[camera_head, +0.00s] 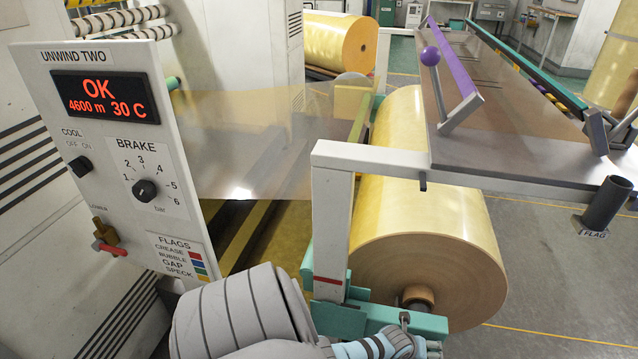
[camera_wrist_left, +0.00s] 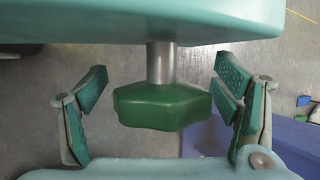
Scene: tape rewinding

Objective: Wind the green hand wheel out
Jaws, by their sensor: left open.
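The green hand wheel (camera_wrist_left: 162,107) is a dark green lobed knob on a short grey metal shaft (camera_wrist_left: 161,62) in the left wrist view. The shaft joins it to a teal housing (camera_wrist_left: 160,22) above. My left gripper (camera_wrist_left: 162,82) is open, with one finger on each side of the wheel and a visible gap at both sides. In the head view my left gripper (camera_head: 415,340) is partly cut off at the bottom, beside the teal bracket (camera_head: 400,318) under the film roll. The hand wheel cannot be made out there. My right gripper is not in view.
A large yellow film roll (camera_head: 420,215) sits on the stand with a white post (camera_head: 331,235). A control panel (camera_head: 120,150) reads OK, 4600 m, 30 C. A sloped table (camera_head: 500,120) with a purple bar (camera_head: 452,62) stands at right. Grey floor (camera_head: 560,270) is open at right.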

